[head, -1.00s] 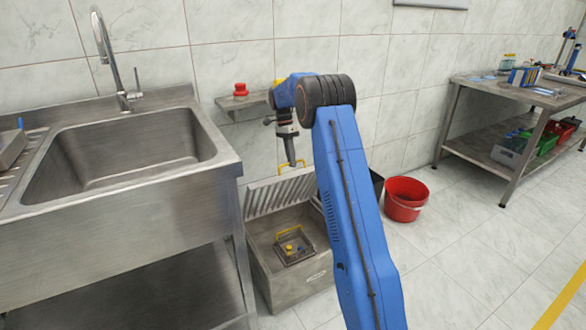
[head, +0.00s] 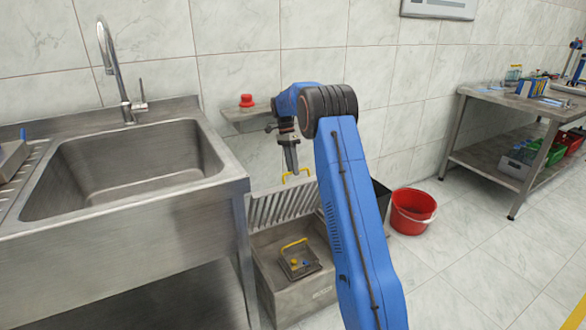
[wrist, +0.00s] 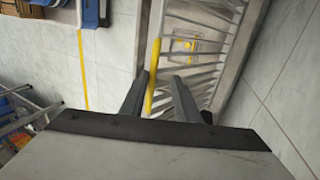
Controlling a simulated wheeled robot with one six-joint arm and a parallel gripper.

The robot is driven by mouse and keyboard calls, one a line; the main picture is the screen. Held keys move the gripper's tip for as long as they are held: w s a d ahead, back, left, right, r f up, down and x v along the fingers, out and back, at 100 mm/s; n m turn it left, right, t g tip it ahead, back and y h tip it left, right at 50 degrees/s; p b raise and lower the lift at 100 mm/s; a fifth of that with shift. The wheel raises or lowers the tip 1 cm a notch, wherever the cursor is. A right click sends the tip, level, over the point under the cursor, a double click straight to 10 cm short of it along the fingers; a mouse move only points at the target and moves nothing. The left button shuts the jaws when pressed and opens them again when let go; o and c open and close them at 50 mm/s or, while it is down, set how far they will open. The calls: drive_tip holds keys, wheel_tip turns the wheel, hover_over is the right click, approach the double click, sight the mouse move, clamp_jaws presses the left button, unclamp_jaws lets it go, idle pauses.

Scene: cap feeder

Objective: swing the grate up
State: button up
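The grate (head: 284,205) is a slatted metal lid. It stands raised and steeply tilted at the back of the open metal box (head: 300,300). Its yellow handle (head: 297,173) is on the upper edge. My gripper (head: 291,170) is at this handle, pointing down. In the wrist view, my gripper (wrist: 160,78) has its fingers apart, with the yellow handle (wrist: 153,75) between them. The handle lies close to the left finger, with a gap to the right finger. The grate's slats (wrist: 205,40) show beyond the fingertips.
A small basket (head: 300,268) with a yellow handle sits inside the box. A steel sink (head: 215,205) stands close on the left. A small shelf with a red object (head: 247,101) is on the wall behind. A red bucket (head: 412,212) stands right of my arm; open floor lies beyond.

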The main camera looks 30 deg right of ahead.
drive_tip(key=shift+d+r, duration=0.1)
drive_tip(key=v, duration=0.7)
drive_tip(key=shift+r, duration=0.15)
idle(0.6)
